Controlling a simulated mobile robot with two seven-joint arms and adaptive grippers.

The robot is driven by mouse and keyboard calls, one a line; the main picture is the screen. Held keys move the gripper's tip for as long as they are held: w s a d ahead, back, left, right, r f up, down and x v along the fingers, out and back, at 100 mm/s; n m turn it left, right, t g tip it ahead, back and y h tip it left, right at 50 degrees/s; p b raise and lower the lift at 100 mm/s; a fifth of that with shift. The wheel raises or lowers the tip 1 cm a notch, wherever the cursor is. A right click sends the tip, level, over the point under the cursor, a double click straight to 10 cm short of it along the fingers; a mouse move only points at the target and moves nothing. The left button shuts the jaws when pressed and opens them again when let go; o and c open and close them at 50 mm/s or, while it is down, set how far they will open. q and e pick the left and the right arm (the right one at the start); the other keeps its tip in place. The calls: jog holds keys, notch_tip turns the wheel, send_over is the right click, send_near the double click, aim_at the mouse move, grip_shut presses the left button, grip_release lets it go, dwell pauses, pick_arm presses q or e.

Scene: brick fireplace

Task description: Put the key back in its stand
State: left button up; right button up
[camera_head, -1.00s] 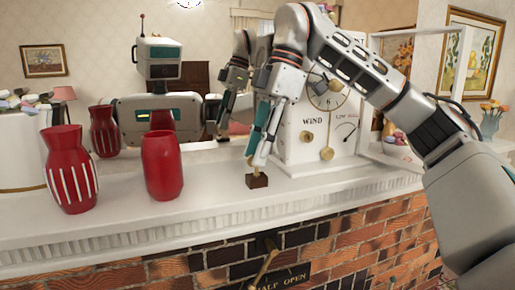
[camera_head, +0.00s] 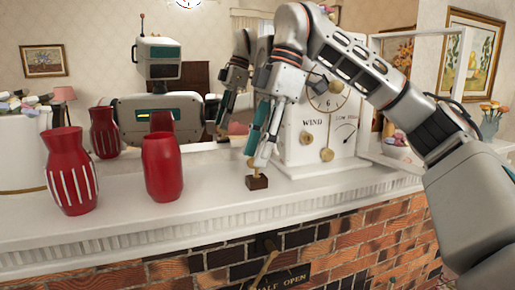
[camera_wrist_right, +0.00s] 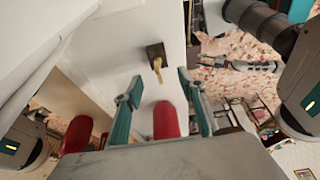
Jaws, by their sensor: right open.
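The small dark wooden stand (camera_head: 257,182) sits on the white mantel near its front edge, in front of the clock. The brass key (camera_head: 250,164) stands up from it. In the right wrist view the key (camera_wrist_right: 157,68) juts from the stand (camera_wrist_right: 154,50) toward the gripper. My right gripper (camera_wrist_right: 156,84) is open, with its teal fingers on either side of the key's line and a clear gap around it. In the head view the right gripper (camera_head: 258,158) hangs just above the stand, pointing down. My left gripper is not in view.
A white clock (camera_head: 310,145) stands close behind my right gripper, with its glass door (camera_head: 395,150) open to the right. A red vase (camera_head: 162,167) and a striped red vase (camera_head: 71,170) stand to the left. A mirror behind reflects the robot. The mantel between vase and stand is clear.

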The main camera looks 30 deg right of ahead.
jog(key=shift+r+p, duration=0.85)
jog(key=shift+r, duration=2.45)
jog(key=shift+s+f, duration=0.1)
